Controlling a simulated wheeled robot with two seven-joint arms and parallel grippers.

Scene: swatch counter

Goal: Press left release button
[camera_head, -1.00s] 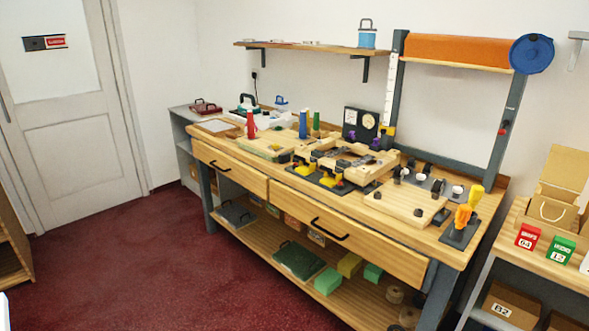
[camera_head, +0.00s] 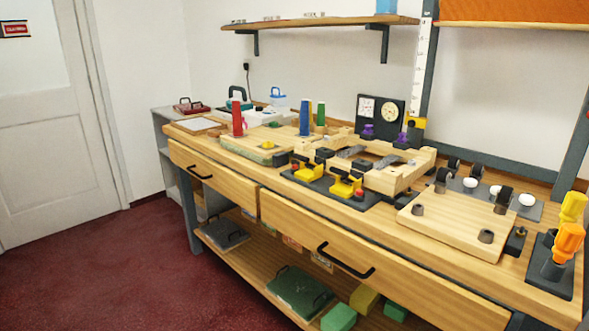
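A wooden fixture (camera_head: 398,176) stands on the workbench, with a dark base plate (camera_head: 325,187) along its front. Two yellow clamp-like parts sit on that plate, a left one (camera_head: 308,173) and a right one (camera_head: 343,187). A small red button-like spot (camera_head: 295,164) shows by the left yellow part. Another red spot (camera_head: 359,192) shows by the right one. I cannot tell for certain which is the left release button. Neither of my grippers is in view, and nothing touches the fixture.
The workbench (camera_head: 455,244) has two front drawers with black handles. Red (camera_head: 238,120) and blue (camera_head: 304,117) upright cylinders stand left of the fixture. Red floor (camera_head: 120,250) is clear in front.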

